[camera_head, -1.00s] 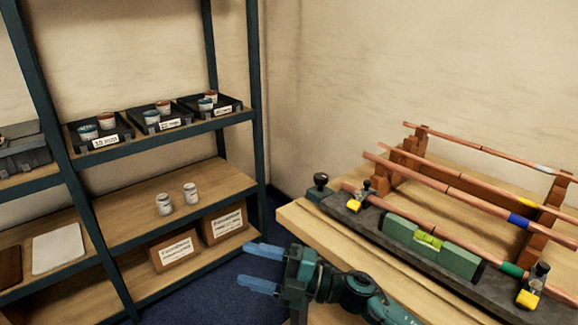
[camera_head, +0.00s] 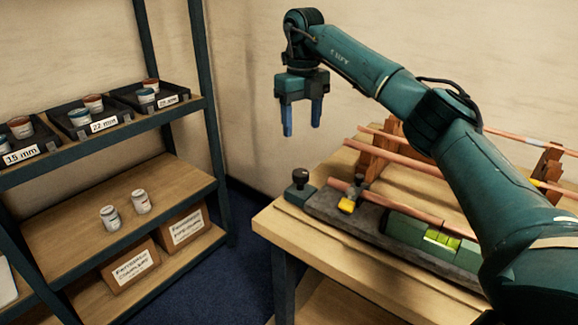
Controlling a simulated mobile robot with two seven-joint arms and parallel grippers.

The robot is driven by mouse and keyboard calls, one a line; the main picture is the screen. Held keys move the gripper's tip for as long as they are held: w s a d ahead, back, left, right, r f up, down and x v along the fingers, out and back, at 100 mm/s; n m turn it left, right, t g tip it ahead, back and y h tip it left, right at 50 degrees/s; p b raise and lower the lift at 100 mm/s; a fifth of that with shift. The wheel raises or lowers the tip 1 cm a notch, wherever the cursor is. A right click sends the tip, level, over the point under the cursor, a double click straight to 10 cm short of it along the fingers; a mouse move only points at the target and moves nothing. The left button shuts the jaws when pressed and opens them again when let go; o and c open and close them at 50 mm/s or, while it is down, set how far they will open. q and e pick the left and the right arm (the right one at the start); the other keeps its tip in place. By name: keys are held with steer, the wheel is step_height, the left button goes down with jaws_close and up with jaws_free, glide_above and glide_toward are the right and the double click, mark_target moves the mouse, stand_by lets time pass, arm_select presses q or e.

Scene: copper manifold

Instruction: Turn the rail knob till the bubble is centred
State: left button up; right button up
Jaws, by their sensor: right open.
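The rail knob (camera_head: 300,178) is a small dark round knob on a green block at the left end of the dark rail (camera_head: 325,205). The green level (camera_head: 401,228) sits on the rail, with a bright yellow-green vial (camera_head: 441,238). The bubble is too small to place in the vial, and my right arm hides the level's right end. My right gripper (camera_head: 302,131) is open and empty, its blue fingers pointing down, above the knob and apart from it. My left gripper is not in view.
Copper pipes (camera_head: 400,160) run over the bench (camera_head: 290,228) on brown wooden supports (camera_head: 374,160). A yellow clamp (camera_head: 348,202) stands on the rail near the knob. A shelf (camera_head: 120,215) with trays, jars and boxes stands at left. Blue floor lies between shelf and bench.

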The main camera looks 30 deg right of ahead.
mark_target(300, 172)
step_height(300, 172, down, 13)
steer(key=shift+s+r+p, duration=0.1)
steer(key=shift+r+p, duration=0.1)
steer(key=shift+p, duration=0.1)
steer(key=c, duration=1)
